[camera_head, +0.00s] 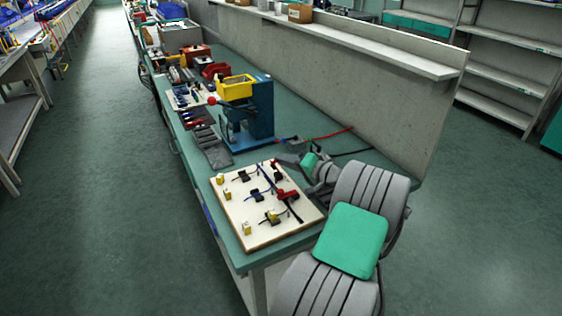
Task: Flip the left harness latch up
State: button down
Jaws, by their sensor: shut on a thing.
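A cream harness board (240,212) lies near the bench's front end, with black clips, a dark strip and cables on it. A small red latch (274,164) is at the board's far right edge. A larger red latch (287,195) sits nearer on the dark strip. My gripper (278,161) comes in from the right, low over the far edge, and is shut on the small red latch, which looks like the left one. The fingers are tiny in this view and partly hide that latch; its exact tilt cannot be told.
A blue press (262,108) with a yellow bin (235,87) stands behind the board. A low wall (350,75) borders the bench on the right. Red and black cables run along the bench near my wrist.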

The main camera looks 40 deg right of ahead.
jog(key=shift+s+d+f+m+t, duration=0.15)
jog(key=shift+d+m+t, duration=0.35)
jog(key=shift+m, duration=0.3)
jog(key=c, duration=1.3)
grip_release()
jog(key=shift+c, duration=0.2)
